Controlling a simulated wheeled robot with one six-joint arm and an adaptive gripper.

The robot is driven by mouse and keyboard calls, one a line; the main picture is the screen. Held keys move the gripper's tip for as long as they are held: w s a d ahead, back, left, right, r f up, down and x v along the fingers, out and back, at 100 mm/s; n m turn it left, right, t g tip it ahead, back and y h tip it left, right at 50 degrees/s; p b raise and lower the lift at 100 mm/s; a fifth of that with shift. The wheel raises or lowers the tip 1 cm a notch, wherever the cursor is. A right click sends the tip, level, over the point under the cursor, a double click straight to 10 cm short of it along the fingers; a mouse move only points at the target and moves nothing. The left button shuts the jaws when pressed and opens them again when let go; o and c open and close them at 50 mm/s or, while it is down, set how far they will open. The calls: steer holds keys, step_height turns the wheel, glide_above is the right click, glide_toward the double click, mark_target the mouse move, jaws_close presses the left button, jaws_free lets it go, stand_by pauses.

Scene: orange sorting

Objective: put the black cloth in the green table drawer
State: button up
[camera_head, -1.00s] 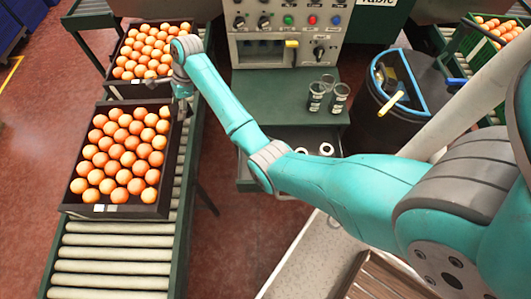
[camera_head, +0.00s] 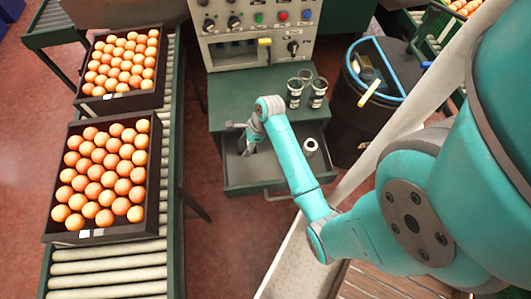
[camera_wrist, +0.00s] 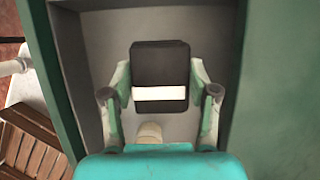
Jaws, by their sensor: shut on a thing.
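The green table (camera_head: 225,92) has its drawer (camera_head: 240,178) pulled open at the front. My gripper (camera_head: 246,142) is over the left part of the open drawer. In the wrist view my gripper (camera_wrist: 160,84) is shut on the black cloth (camera_wrist: 160,62), a dark folded block with a white band across it. The grey inside of the drawer (camera_wrist: 102,40) lies around and below the cloth. I cannot tell whether the cloth touches the drawer floor. In the head view the cloth is mostly hidden by my gripper.
A pale roll (camera_head: 311,145) lies in the drawer's right part. Several cups (camera_head: 317,92) stand on the tabletop, below a control panel (camera_head: 262,30). A black bin (camera_head: 372,100) stands to the right. Orange crates (camera_head: 149,185) sit on the roller conveyor (camera_head: 108,272) to the left.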

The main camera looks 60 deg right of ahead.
mark_target(245, 159)
step_height(245, 159, down, 9)
stand_by(0.5)
steer(key=shift+f, duration=0.1)
steer(key=o, duration=1.2)
steer(key=shift+c, duration=0.2)
steer(key=v, duration=1.2)
steer(key=shift+a, duration=0.1)
